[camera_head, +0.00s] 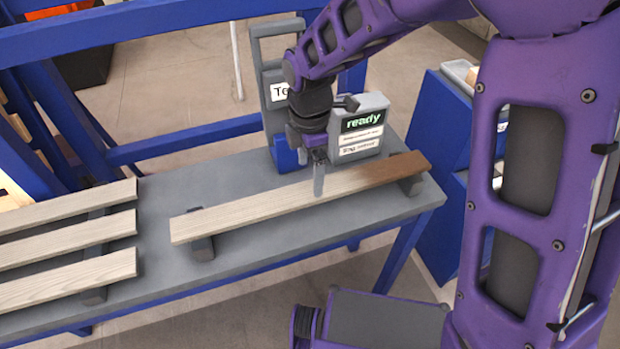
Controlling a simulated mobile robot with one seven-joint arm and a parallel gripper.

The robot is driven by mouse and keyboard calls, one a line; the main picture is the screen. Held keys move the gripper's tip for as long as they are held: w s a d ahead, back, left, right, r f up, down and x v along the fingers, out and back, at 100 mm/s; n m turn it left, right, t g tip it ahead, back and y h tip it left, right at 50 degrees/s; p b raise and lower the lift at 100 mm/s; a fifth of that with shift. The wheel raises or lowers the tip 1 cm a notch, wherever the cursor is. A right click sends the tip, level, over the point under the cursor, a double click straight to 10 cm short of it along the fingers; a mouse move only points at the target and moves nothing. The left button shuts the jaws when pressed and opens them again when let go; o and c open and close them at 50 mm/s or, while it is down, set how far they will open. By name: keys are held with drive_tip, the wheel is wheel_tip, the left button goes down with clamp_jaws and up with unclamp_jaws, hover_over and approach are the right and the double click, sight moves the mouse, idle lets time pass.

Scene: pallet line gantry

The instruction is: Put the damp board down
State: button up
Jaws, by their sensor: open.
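One board (255,210) lies across two dark supports on the grey table. Most of it is pale wood, and its right end is darker brown, like a damp patch. The gripper is open. The far finger is hidden, and I cannot tell whether the fingers touch the board.
Several pale boards (65,245) lie on supports at the table's left. A grey device reading "ready" (362,128) and an upright grey frame (277,85) stand behind the board. Blue rails (185,137) run behind the table (250,262). A blue cabinet (440,125) stands at right.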

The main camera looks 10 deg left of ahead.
sight(310, 191)
wheel_tip(310, 191, up, 7)
drive_tip(key=shift+p, duration=0.45)
